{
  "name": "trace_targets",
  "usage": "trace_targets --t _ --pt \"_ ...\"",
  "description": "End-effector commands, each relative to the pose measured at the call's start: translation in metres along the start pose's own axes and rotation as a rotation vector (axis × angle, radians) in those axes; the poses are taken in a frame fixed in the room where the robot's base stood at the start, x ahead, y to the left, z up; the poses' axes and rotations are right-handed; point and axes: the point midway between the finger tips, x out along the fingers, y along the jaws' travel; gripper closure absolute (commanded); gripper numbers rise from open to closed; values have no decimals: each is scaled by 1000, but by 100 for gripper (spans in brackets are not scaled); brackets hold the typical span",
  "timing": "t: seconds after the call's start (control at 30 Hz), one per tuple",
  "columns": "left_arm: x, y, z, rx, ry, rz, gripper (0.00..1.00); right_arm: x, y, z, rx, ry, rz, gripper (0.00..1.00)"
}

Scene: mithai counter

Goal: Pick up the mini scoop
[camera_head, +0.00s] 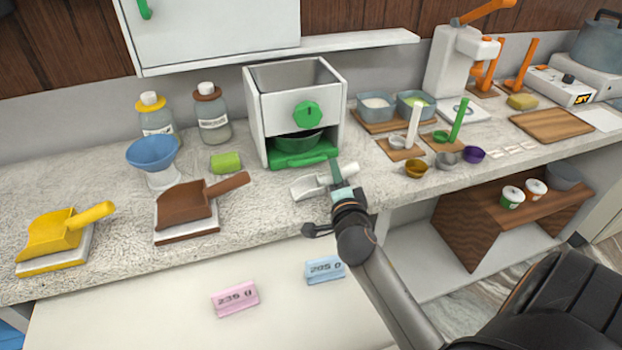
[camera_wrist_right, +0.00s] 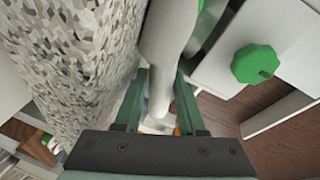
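The mini scoop (camera_head: 308,187) is white and lies near the counter's front edge, below the white machine with the green knob. Its handle points right, under my right gripper. My right gripper (camera_head: 337,173) reaches down over the handle from the front. In the right wrist view, the white handle (camera_wrist_right: 161,90) lies between the two green fingers (camera_wrist_right: 160,95). The fingers stand apart, with a narrow gap seen beside the handle, so they look open around it. The scoop's far part is only partly visible there. My left gripper is not in view.
The white machine (camera_head: 258,115) with a green tray (camera_head: 305,158) stands close behind the scoop. A brown scoop (camera_head: 190,205) and a yellow scoop (camera_head: 52,235) rest on stands at left. Small cups, including a gold one (camera_head: 415,168), sit to the right.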

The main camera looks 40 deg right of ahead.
Motion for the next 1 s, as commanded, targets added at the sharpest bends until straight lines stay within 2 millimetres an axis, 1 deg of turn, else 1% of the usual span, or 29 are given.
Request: trace_targets --t 0.33,0.6,0.7,1.0 --pt "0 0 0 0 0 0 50 -1 0 0 0 1 0 61" --pt "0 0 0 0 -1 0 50 -1 0 0 0 1 0 91" --pt "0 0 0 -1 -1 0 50 -1 0 0 0 1 0 100" --pt "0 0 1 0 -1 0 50 -1 0 0 0 1 0 100"
